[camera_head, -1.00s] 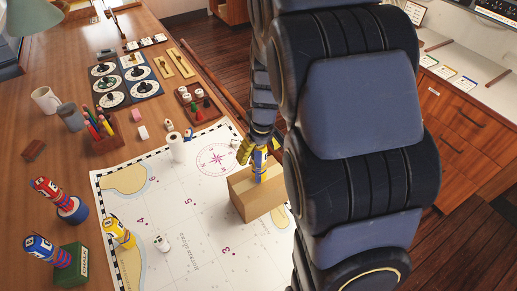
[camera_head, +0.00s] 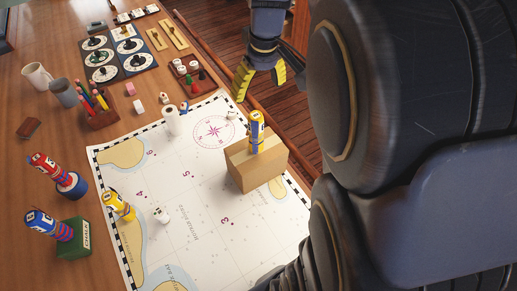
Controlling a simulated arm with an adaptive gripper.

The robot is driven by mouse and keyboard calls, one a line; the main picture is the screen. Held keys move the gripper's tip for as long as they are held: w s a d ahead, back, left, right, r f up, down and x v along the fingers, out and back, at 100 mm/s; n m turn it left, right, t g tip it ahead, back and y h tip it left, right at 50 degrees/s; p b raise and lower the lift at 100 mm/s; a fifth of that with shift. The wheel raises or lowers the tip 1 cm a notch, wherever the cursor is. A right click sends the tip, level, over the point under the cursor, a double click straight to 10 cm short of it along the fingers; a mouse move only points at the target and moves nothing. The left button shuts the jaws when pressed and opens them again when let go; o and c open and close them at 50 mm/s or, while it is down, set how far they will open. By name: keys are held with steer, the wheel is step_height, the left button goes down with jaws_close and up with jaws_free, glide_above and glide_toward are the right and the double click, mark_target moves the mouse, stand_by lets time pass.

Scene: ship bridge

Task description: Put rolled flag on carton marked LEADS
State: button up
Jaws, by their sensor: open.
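A blue and yellow rolled flag (camera_head: 257,132) stands upright on top of a brown cardboard carton (camera_head: 256,175). The carton rests on the right part of the chart. I cannot make out a LEADS marking on the faces in view. My gripper (camera_head: 261,79), with yellow fingertips, is open and empty. It is above and behind the flag in the picture, clear of both flag and carton. Other rolled flags show: a red and blue one (camera_head: 45,166) on a round blue stand, a blue and red one (camera_head: 44,223) on a green box (camera_head: 74,240), and a yellow one (camera_head: 118,205) on the chart.
The chart (camera_head: 190,215) covers the middle of the wooden table. A white roll (camera_head: 171,121), a pencil holder (camera_head: 98,117), mugs (camera_head: 36,76) and a tray of pieces (camera_head: 196,80) stand around it. My arm fills the right side.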

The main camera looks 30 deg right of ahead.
steer(key=s+a+g, duration=0.1)
steer(key=s+a, duration=0.5)
steer(key=s, duration=0.3)
steer(key=s+a+f+g, duration=0.1)
steer(key=s+a, duration=0.4)
steer(key=s, duration=0.5)
steer(key=shift+s+a+g, duration=0.15)
steer(key=shift+a+g, duration=0.25)
steer(key=shift+g, duration=0.2)
